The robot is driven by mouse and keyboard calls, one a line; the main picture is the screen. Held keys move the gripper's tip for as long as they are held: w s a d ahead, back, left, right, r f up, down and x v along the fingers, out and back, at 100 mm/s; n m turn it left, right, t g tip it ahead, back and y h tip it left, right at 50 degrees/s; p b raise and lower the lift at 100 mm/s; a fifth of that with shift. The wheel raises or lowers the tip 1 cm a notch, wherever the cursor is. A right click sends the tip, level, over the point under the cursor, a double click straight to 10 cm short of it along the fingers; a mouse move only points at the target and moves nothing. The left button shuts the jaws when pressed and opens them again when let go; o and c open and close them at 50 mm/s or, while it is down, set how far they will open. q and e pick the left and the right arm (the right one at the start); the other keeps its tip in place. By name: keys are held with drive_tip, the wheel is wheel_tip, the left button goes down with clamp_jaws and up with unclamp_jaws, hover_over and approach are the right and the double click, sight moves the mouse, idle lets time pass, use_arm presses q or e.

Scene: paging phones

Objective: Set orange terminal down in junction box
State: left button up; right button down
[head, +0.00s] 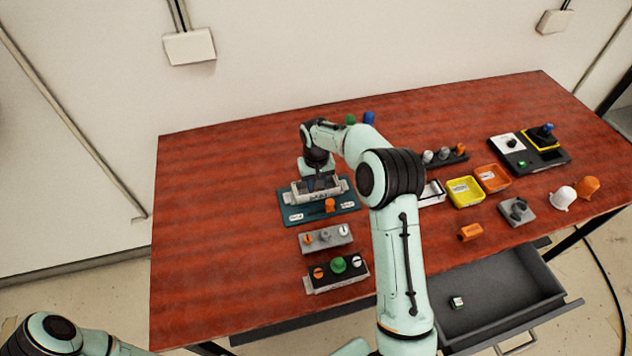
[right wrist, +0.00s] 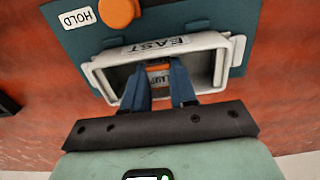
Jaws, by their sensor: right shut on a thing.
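The junction box is a light grey open box with an EAST label; it shows in the right wrist view (right wrist: 221,68) and on the teal board in the head view (head: 299,197). My right gripper (right wrist: 160,88) reaches down into its opening. The gripper is shut on the orange terminal (right wrist: 158,67), a small orange piece with a pale label between the dark blue fingertips. Whether the terminal touches the box floor is hidden. In the head view the right gripper (head: 321,183) is small and dark over the box. My left arm shows at the lower left, its gripper out of frame.
The teal board (head: 289,208) bears an orange knob (head: 329,205) and white labels. Two control panels (head: 326,238) (head: 337,272) lie in front. Yellow (head: 465,203) and orange trays (head: 507,183), a loose orange block (head: 470,232) and an open drawer (head: 490,335) are right. The table's left is clear.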

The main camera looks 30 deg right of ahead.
drive_tip(key=shift+f, duration=0.2)
idle(0.5)
drive_tip(key=c, duration=0.8)
unclamp_jaws()
drive_tip(key=shift+r, duration=0.1)
drive_tip(key=shift+w+r+p, duration=0.1)
drive_tip(key=shift+r+p, duration=0.25)
drive_tip(key=shift+r, duration=2.05)
